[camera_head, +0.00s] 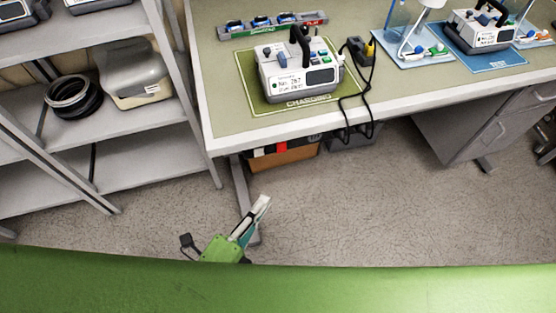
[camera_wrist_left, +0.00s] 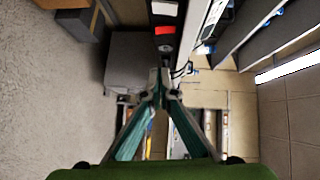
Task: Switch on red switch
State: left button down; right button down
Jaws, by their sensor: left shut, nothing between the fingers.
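The red switch (camera_head: 282,146) shows on a dark strip (camera_head: 262,151) under the desk's front edge. In the left wrist view the red switch (camera_wrist_left: 165,30) sits between a white rectangle (camera_wrist_left: 164,9) and a round grey knob (camera_wrist_left: 165,48). My left gripper (camera_head: 263,202) is below and in front of the desk, in the head view a little short of the strip. Its fingers are shut and empty. In the left wrist view the fingertips (camera_wrist_left: 159,76) appear below the knob, apart from the red switch. I cannot see my right gripper.
The desk (camera_head: 228,72) holds a pump (camera_head: 300,72) on a green charging mat, with black cables (camera_head: 363,105) hanging over its front edge. A brown box (camera_head: 285,160) lies under the desk. A grey shelf (camera_head: 150,125) stands left. The floor (camera_head: 350,210) in front is clear.

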pick_arm(q)
jog(key=p, duration=0.2)
send_near(284, 150)
jog(key=w+d, duration=0.2)
jog(key=d, duration=0.2)
jog(key=w, duration=0.2)
jog(key=w+a, duration=0.1)
jog(key=shift+w+f+p, duration=0.2)
jog(key=shift+f+p, duration=0.1)
jog(key=shift+p, duration=0.05)
jog(key=shift+d, duration=0.1)
jog(key=shift+w+b, duration=0.25)
jog(key=shift+b, duration=0.6)
jog(key=shift+f, duration=0.1)
